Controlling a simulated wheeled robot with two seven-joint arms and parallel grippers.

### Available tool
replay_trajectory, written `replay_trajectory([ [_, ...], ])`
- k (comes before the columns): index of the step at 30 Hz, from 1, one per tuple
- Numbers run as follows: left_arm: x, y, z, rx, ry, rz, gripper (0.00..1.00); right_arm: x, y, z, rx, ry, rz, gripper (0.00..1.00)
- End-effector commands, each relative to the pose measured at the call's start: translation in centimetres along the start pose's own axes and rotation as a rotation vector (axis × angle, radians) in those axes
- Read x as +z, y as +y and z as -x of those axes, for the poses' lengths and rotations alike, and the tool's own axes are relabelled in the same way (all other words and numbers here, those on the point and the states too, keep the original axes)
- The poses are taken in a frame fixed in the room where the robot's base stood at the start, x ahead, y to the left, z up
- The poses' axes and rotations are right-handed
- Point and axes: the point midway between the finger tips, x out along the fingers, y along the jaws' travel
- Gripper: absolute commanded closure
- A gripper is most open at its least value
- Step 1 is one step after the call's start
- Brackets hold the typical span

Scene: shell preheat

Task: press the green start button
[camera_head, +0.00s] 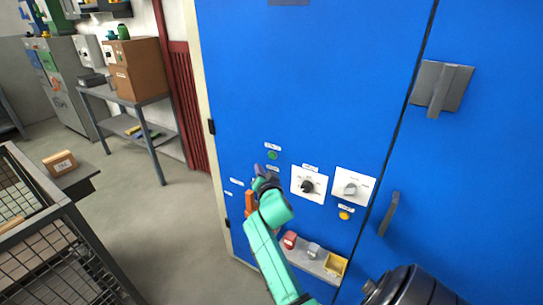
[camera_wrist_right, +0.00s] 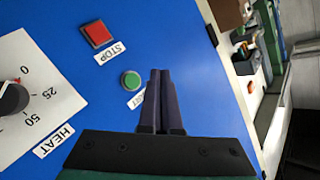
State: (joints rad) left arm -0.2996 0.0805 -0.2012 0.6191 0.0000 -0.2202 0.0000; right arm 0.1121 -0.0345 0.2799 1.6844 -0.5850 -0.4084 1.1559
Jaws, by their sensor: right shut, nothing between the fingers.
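The round green start button (camera_head: 272,155) is on the blue cabinet front, under a small label. In the right wrist view the green button (camera_wrist_right: 131,79) is just left of my fingertips, and its label is partly covered by the fingers. My right gripper (camera_head: 260,170) is shut and empty, just below and left of the button in the head view. In the wrist view the right gripper (camera_wrist_right: 160,72) has its fingers together beside the button. I cannot tell the gap between fingertips and panel. My left gripper is not in view.
A square red stop button (camera_wrist_right: 96,33) is near the green one; the arm hides it in the head view. A black knob (camera_head: 307,187), a grey knob (camera_head: 350,189) and an orange button (camera_head: 344,215) are to the right. A small shelf (camera_head: 308,263) sits below.

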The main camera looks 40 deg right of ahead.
Motion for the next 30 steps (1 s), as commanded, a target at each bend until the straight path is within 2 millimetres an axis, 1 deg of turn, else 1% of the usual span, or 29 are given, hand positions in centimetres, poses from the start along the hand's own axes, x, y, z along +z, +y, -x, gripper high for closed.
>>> replay_trajectory([
  [6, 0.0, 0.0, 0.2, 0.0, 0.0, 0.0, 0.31, -1.7, 1.6, -2.3, -0.001, 0.0, 0.002, 1.0],
  [12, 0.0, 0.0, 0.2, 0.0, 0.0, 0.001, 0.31, -2.6, 2.5, -3.6, -0.001, 0.0, 0.0, 1.0],
  [30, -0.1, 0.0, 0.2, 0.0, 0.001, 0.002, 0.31, -2.7, 2.7, -3.8, -0.001, 0.0, 0.0, 1.0],
])
